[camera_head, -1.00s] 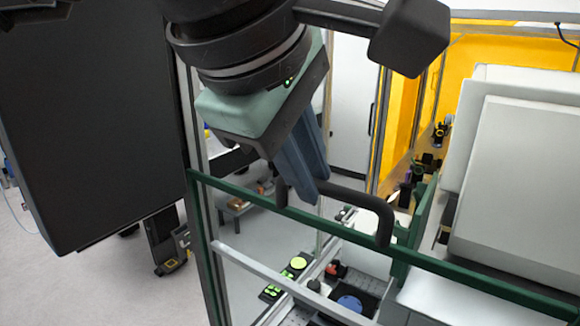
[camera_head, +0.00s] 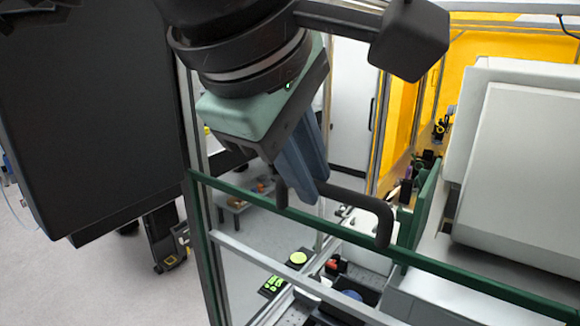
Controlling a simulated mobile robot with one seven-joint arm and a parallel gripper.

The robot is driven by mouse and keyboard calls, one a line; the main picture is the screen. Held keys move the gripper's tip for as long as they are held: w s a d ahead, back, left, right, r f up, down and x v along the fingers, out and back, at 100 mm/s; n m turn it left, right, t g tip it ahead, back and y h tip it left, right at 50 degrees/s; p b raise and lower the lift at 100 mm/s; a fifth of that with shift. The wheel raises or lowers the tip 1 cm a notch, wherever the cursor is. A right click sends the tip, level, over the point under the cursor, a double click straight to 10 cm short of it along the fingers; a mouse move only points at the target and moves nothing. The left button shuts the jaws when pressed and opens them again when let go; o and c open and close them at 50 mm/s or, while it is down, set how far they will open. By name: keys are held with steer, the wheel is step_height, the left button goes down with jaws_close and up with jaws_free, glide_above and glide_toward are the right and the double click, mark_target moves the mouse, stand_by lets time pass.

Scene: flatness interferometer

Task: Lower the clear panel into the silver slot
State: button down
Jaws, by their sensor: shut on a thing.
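The clear panel (camera_head: 470,281) has a dark green top edge, which slopes from upper left to lower right, and a black handle (camera_head: 365,198) on that edge. My gripper (camera_head: 304,188) is shut on the left part of the handle, its blue-grey fingers pointing down. A silver rail (camera_head: 270,263) runs below the green edge and is seen through the clear sheet; it looks like the slot's frame. A silver post stands at the panel's left end. The panel's lower edge is out of the picture, so I cannot tell how it sits in the slot.
A large light grey housing (camera_head: 520,180) stands close on the right. A dark upright green plate (camera_head: 425,205) is just behind the panel. Small optical parts (camera_head: 298,258) lie on the bench beyond it. Yellow screens stand behind. Open floor shows at lower left.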

mark_target(313, 243)
steer(key=shift+f+b, duration=1.05)
steer(key=shift+f, duration=0.25)
steer(key=shift+f+b, duration=2.05)
steer(key=shift+f, duration=0.2)
